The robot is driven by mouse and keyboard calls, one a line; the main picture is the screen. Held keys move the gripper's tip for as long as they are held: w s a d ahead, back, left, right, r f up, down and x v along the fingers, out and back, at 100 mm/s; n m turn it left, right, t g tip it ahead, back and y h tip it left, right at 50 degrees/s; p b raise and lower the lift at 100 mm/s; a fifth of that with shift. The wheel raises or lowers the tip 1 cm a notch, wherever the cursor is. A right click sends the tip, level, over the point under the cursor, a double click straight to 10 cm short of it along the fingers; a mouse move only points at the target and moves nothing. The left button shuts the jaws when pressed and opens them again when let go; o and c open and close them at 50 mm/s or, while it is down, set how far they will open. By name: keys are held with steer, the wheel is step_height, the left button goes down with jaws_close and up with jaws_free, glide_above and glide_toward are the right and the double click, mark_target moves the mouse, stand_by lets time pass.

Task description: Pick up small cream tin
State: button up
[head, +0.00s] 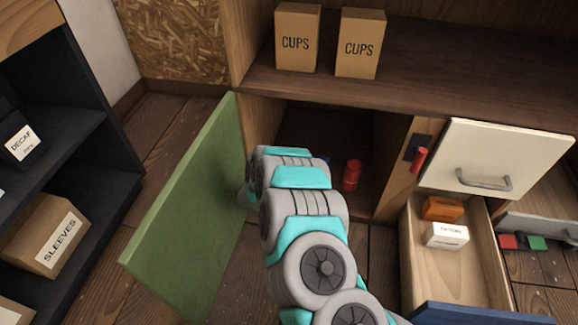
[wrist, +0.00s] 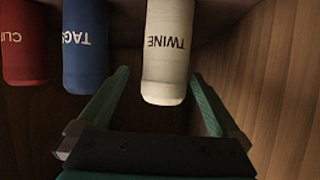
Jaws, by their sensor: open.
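The small cream tin (wrist: 165,60), with a dark TWINE label, shows in the wrist view, its lettering upside down. My gripper (wrist: 160,76) is open, with one green finger on each side of the tin. The fingertips reach about level with the tin, and I see gaps on both sides, so it is not gripped. In the head view my arm reaches into the open cupboard (head: 385,165) and hides both the gripper and the cream tin.
A blue TAGS tin (wrist: 85,48) and a red tin (wrist: 24,45) stand to the left in the wrist view. In the head view, the green cupboard door (head: 195,215) stands open beside my arm, and an open drawer (head: 470,270) is at right.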

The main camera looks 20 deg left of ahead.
steer(key=shift+a+b+x, duration=0.1)
steer(key=shift+b+x, duration=0.05)
steer(key=shift+x, duration=0.55)
steer(key=shift+a+b+x, duration=0.15)
steer(key=shift+x, duration=0.6)
steer(key=shift+b+x, duration=0.3)
steer(key=shift+x, duration=1.35)
steer(key=shift+w+r, duration=0.1)
steer(key=shift+r, duration=0.05)
steer(key=shift+c, duration=0.2)
jaws_close()
